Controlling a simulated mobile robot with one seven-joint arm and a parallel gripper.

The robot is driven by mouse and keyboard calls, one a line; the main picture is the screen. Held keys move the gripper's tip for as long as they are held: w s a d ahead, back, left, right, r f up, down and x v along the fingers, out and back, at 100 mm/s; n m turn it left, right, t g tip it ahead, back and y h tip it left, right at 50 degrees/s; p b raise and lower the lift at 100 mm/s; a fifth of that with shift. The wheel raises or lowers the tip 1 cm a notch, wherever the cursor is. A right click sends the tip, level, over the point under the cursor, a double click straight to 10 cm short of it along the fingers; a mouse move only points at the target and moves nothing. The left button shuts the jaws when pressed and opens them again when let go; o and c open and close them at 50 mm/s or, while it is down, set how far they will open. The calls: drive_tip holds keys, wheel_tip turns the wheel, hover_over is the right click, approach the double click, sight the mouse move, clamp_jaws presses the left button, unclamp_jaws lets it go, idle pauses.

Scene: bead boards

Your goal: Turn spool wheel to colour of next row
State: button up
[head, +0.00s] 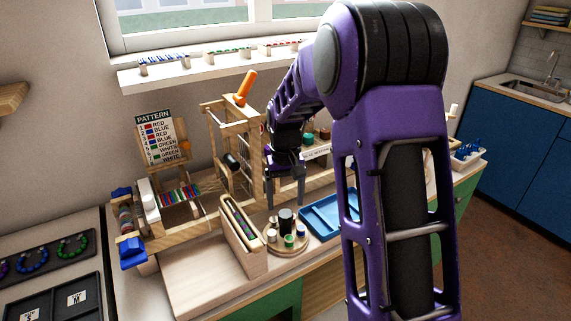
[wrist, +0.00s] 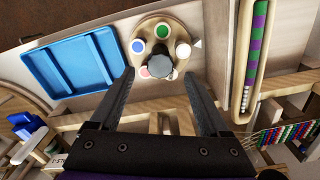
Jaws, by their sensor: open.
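The spool wheel (head: 271,240) is a round wooden disc on the bench. In the wrist view the wheel (wrist: 147,32) carries blue, green, white and pinkish-red discs around a dark grey central knob (wrist: 160,66). A small white pointer (wrist: 197,43) is at its right edge. My gripper (head: 286,203) is above the wheel, fingers pointing down. In the wrist view my gripper (wrist: 158,75) is open, with one finger on each side of the knob and nothing held. The pattern card (head: 161,141) stands at the back left, listing red, blue, green and white rows.
A blue tray (head: 322,218) lies right of the wheel. A wooden slotted holder (head: 240,236) with a green and purple strip stands close on its left. A bead loom (head: 170,222) is farther left, and a wooden frame with an orange handle (head: 246,86) rises behind.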

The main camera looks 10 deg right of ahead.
wheel_tip(320, 180, up, 13)
drive_tip(key=shift+f+p, duration=0.15)
drive_tip(key=shift+p, duration=0.3)
